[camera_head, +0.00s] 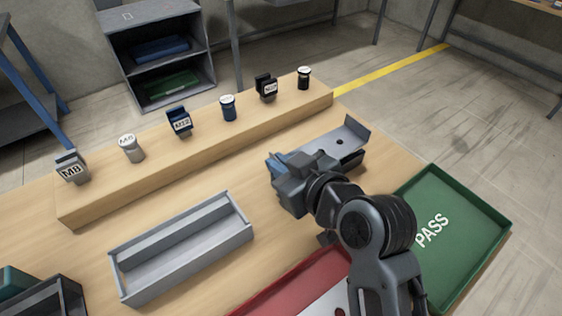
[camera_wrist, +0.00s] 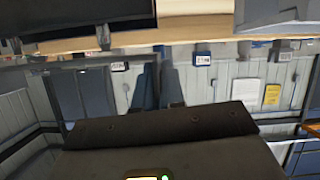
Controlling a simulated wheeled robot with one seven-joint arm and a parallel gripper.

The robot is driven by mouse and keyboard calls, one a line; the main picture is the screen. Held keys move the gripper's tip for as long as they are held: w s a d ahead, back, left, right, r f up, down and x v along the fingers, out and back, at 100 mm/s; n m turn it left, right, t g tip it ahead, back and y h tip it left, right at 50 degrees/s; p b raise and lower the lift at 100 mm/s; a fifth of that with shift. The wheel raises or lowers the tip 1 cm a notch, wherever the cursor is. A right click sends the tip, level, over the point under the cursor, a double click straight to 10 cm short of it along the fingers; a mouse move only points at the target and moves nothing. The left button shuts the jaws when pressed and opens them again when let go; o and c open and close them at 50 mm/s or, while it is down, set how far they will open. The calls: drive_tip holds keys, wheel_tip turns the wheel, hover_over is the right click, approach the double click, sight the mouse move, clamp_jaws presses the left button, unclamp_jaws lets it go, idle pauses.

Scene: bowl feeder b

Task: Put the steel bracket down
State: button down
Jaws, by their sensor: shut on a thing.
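The steel bracket (camera_head: 322,144) is a grey plate with a dark hole and an upturned right end. In the head view it shows behind my gripper, over the wooden table between the raised ledge and the green tray. My gripper (camera_head: 276,166) is shut on the bracket near its left end, which the gripper partly hides. I cannot tell whether the bracket touches the table. In the wrist view my dark gripper (camera_wrist: 160,88) fills the lower middle, and the bracket cannot be made out for sure.
A green PASS tray (camera_head: 462,196) lies at the right, and a red tray (camera_head: 285,287) is partly behind my arm. A grey divided tray (camera_head: 180,250) stands left on the table (camera_head: 85,245). Several labelled gauges stand on the ledge (camera_head: 200,150). Bare wood lies between the divided tray and my gripper.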

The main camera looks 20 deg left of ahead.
drive_tip(key=shift+f+b, duration=0.35)
drive_tip(key=shift+f, duration=0.2)
drive_tip(key=c, duration=1.2)
unclamp_jaws()
drive_tip(key=shift+c, duration=0.2)
drive_tip(key=shift+r, duration=0.1)
drive_tip(key=shift+r+p, duration=0.5)
drive_tip(key=shift+r, duration=0.2)
drive_tip(key=b+v, duration=0.1)
drive_tip(key=v, duration=1)
drive_tip(key=shift+s+d+b, duration=0.2)
drive_tip(key=shift+d+b, duration=0.1)
drive_tip(key=shift+d, duration=0.1)
